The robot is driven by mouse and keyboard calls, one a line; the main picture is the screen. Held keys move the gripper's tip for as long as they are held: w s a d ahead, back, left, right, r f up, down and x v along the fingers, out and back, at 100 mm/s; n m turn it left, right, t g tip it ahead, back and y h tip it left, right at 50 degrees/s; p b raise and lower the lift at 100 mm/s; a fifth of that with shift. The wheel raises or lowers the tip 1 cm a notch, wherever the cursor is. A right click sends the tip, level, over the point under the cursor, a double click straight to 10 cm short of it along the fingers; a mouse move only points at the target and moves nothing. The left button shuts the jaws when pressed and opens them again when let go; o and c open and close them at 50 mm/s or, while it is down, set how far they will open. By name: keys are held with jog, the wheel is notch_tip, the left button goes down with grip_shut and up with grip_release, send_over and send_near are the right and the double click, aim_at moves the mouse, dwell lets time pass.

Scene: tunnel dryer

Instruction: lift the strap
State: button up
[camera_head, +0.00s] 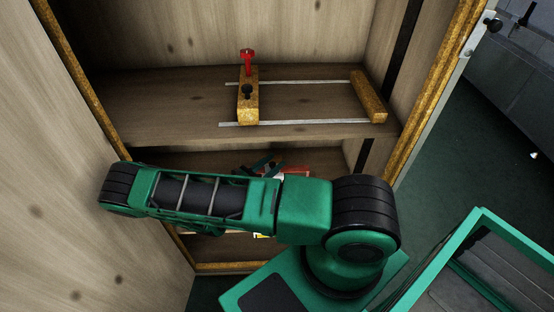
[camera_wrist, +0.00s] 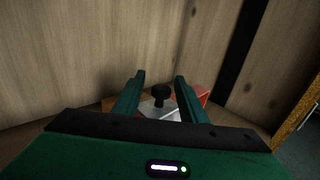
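My gripper (camera_wrist: 160,78) is open, with its two green fingers apart. In the wrist view a black knob (camera_wrist: 161,93) shows between the fingers, with a pale surface (camera_wrist: 158,108) below it. I cannot tell whether either finger touches anything. In the head view my arm crosses in front of the lower shelf and hides much of it. I cannot clearly make out a strap in either view; it may be among the partly hidden things on the lower shelf.
The upper shelf (camera_head: 180,98) holds a frame of two wooden blocks (camera_head: 369,97) and metal rods, with a red knob (camera_head: 247,58). A red thing (camera_head: 296,170) shows on the lower shelf. Cabinet walls stand close on both sides. A green-rimmed bin (camera_head: 482,222) is at right.

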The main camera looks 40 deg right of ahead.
jog(key=shift+w+d, duration=0.15)
jog(key=shift+d, duration=0.65)
jog(key=shift+w+d, duration=0.1)
jog(key=shift+d, duration=0.7)
